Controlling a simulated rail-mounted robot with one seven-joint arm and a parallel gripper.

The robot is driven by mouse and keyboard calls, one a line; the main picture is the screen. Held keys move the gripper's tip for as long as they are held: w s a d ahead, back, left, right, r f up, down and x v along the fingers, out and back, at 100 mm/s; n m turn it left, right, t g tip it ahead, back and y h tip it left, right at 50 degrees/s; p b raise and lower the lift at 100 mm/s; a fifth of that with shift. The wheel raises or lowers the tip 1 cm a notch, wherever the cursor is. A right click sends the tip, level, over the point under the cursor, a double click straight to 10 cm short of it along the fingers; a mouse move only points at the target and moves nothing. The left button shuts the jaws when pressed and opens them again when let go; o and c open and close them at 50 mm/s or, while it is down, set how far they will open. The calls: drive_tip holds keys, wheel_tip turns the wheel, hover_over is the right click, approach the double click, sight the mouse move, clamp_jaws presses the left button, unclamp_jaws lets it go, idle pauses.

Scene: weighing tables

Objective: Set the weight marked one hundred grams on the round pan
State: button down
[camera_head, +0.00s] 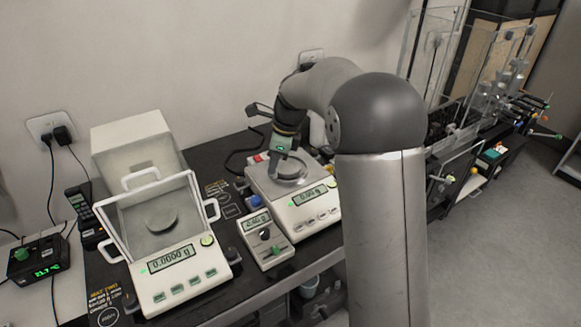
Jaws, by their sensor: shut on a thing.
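I cannot tell whether that thing touches the pan. No mark of one hundred grams can be read on anything in view. The balance's display shows digits near zero, too blurred to read surely.
A second balance (186,290) with a glass draft shield stands at the left, reading 0.0000 g. A small meter box (265,239) sits between the balances. A blue knob-like piece (255,201) and a red piece (258,158) lie beside the pan's balance.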

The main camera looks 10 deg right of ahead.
drive_tip(key=w+a+r+m+t+h, duration=0.2)
drive_tip(key=w+a+r+m, duration=0.25)
drive_tip(key=m, duration=0.55)
drive_tip(key=p, duration=0.4)
approach(286, 164)
drive_tip(key=shift+w+a+f+m, duration=0.1)
drive_tip(key=shift+w+a+m, duration=0.2)
drive_tip(key=shift+w+a, duration=0.15)
drive_tip(key=f, duration=0.3)
drive_tip(key=shift+w+d+f+p, duration=0.15)
drive_tip(key=shift+d+p, duration=0.1)
drive_tip(key=shift+p, duration=0.05)
drive_tip(key=shift+f, duration=0.25)
drive_tip(key=shift+f, duration=0.1)
